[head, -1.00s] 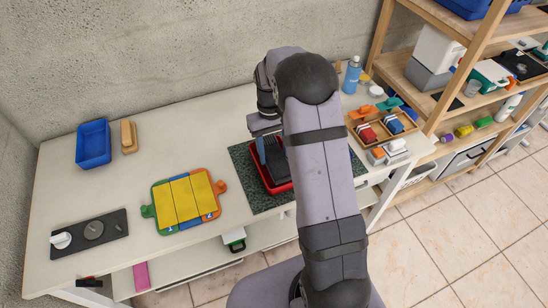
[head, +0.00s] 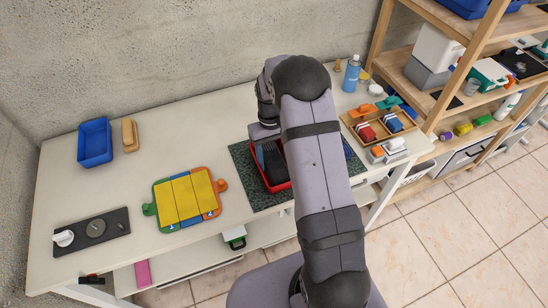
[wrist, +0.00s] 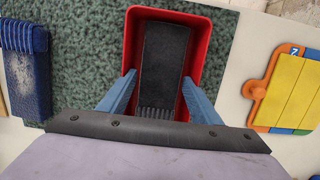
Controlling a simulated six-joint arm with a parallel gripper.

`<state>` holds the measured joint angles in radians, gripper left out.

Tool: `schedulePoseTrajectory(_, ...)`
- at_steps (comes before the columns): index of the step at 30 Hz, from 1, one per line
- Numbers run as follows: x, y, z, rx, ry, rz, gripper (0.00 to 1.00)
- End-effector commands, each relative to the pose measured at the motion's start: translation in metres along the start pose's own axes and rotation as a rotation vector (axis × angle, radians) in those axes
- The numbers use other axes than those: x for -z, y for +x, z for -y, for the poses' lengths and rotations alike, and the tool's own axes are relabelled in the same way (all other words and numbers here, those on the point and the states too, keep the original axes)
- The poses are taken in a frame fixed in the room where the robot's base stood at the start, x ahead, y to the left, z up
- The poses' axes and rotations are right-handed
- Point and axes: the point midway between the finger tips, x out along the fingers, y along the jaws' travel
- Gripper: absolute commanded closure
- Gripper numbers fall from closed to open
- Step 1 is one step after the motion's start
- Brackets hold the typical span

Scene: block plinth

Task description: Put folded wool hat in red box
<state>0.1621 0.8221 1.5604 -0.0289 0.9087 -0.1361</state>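A dark, flat folded piece with a ribbed near end, seemingly the folded wool hat (wrist: 163,62), lies inside the red box (wrist: 196,48), lengthwise between its walls. It also shows in the head view (head: 273,158), in the red box (head: 279,188) on the table. My gripper (wrist: 159,80) has its blue fingers apart, one on each side of the hat's near part, inside the box opening. Red shows between the hat and the fingers, so the gripper looks open. In the head view my arm hides part of the box's right side and the fingers are hardly visible.
The box stands on a green speckled mat (wrist: 85,70) with a blue ribbed item (wrist: 25,70) at its far side. A yellow-panelled board (head: 184,200) and blue tray (head: 94,143) are to the left. A wooden tray (head: 380,124) is to the right.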

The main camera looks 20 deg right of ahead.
Motion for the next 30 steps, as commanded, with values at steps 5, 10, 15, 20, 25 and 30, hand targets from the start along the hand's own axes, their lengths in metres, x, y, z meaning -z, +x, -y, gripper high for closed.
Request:
schedulePoseTrajectory(5, 0.000, 0.000, 0.000, 0.000, 0.000, 0.000, 0.42)
schedulePoseTrajectory(10, 0.000, -0.005, 0.000, 0.000, 0.000, -0.001, 0.42)
schedulePoseTrajectory(15, 0.002, -0.023, 0.000, -0.001, 0.000, -0.006, 0.42)
schedulePoseTrajectory(20, 0.002, -0.050, 0.000, -0.001, 0.000, -0.007, 0.42)
schedulePoseTrajectory(25, 0.001, -0.081, 0.000, 0.000, 0.000, -0.005, 0.42)
schedulePoseTrajectory(30, 0.001, -0.105, 0.000, 0.000, 0.000, -0.003, 0.42)
